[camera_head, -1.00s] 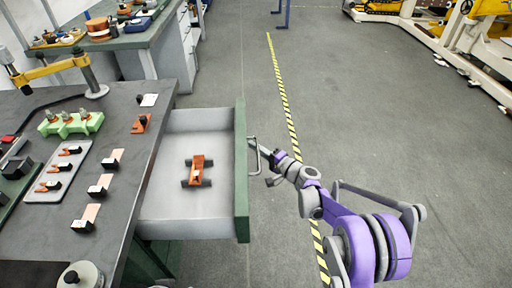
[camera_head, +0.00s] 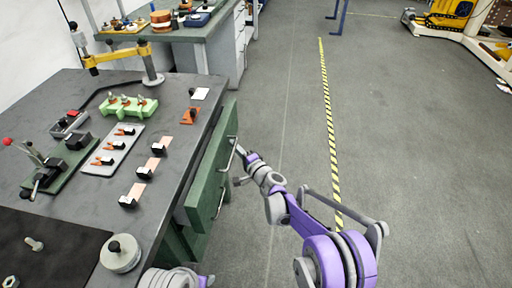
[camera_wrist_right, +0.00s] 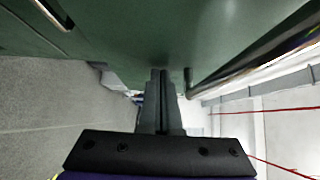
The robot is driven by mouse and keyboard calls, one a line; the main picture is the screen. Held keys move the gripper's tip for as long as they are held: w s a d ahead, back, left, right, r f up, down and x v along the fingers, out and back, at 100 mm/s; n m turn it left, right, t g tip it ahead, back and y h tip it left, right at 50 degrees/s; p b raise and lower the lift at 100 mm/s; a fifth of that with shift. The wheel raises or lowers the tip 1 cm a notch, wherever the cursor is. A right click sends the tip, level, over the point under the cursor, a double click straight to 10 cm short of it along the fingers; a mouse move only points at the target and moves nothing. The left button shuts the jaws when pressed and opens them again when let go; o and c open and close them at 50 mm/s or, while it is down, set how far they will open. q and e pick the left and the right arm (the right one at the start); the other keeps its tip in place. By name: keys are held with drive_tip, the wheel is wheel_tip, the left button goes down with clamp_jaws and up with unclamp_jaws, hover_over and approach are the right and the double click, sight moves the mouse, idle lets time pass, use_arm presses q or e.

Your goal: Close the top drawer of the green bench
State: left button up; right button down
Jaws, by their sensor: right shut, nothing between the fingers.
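The green bench (camera_head: 150,185) has a dark top, and its top drawer (camera_head: 212,168) faces right. The green drawer front stands a little out from the bench top's edge, and no inside of the drawer shows. A metal handle (camera_head: 230,157) is on the front. My right gripper (camera_head: 240,153) is shut and empty, its tips close by the front near the handle. In the right wrist view the shut fingers (camera_wrist_right: 161,75) point at the green face and seem to touch it. My left gripper is out of view.
On the bench top are a green block (camera_head: 128,106), a light tray (camera_head: 112,150) of small parts, a clamp fixture (camera_head: 45,165) and a round weight (camera_head: 121,253). A second handle (camera_head: 220,203) sits lower. The floor (camera_head: 400,170) to the right is clear.

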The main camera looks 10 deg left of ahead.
sight(227, 147)
drive_tip(key=a+p, duration=0.1)
drive_tip(key=a, duration=0.6)
drive_tip(key=shift+a, duration=0.4)
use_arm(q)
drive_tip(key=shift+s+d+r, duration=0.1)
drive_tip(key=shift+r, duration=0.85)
use_arm(e)
drive_tip(key=shift+a, duration=0.15)
drive_tip(key=shift+s+a, duration=0.1)
drive_tip(key=shift+r, duration=0.1)
drive_tip(key=d, duration=0.4)
drive_tip(key=shift+d, duration=0.4)
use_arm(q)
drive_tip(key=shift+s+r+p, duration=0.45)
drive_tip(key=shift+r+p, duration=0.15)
use_arm(e)
drive_tip(key=v, duration=0.9)
drive_tip(key=shift+s+d, duration=0.2)
drive_tip(key=shift+d, duration=0.05)
